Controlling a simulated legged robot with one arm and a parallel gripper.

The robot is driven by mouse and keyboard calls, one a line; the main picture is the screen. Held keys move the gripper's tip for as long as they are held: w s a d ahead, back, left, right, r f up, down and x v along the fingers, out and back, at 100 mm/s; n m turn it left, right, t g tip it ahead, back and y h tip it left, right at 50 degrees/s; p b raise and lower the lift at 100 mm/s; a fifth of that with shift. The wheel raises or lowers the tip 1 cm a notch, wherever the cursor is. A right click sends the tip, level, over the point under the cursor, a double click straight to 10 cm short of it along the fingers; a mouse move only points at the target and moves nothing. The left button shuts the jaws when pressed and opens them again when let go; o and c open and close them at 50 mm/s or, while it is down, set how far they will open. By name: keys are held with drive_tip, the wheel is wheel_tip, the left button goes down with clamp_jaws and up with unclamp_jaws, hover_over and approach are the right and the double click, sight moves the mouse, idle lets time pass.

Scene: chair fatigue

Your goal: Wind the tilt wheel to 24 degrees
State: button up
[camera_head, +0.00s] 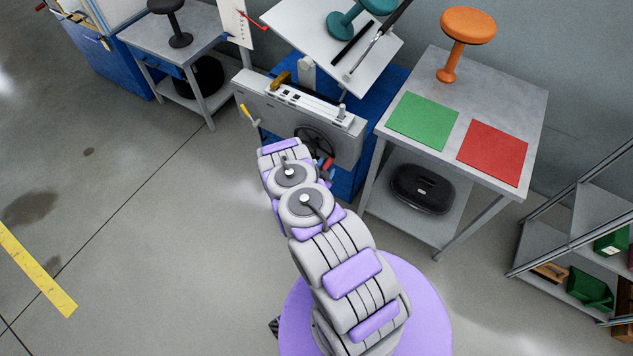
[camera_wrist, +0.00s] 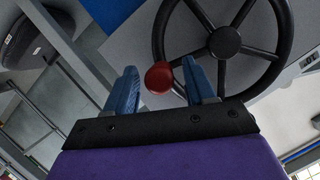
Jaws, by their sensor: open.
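The tilt wheel (camera_head: 314,140) is a black spoked handwheel on the front of the grey test machine (camera_head: 290,112), partly hidden by my arm in the head view. In the wrist view the wheel (camera_wrist: 224,42) fills the upper right, with a red knob (camera_wrist: 158,78) at its left rim. My gripper (camera_wrist: 159,68) is open, its two blue fingers on either side of the knob. I cannot tell whether either finger touches it. In the head view my gripper (camera_head: 324,163) is mostly hidden behind my wrist. A white board (camera_head: 236,22) with a red pointer stands behind the machine.
A tilted pale plate (camera_head: 290,22) carries a teal stool (camera_head: 343,24). The right table (camera_head: 420,78) holds an orange stool (camera_head: 458,45), a green mat (camera_head: 422,120) and a red mat (camera_head: 493,152). A yellow-handled lever (camera_head: 248,114) sticks out left. Floor at left is open.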

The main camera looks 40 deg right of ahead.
drive_tip(key=p+v, duration=0.2)
drive_tip(key=v, duration=1.4)
drive_tip(key=shift+f, duration=0.1)
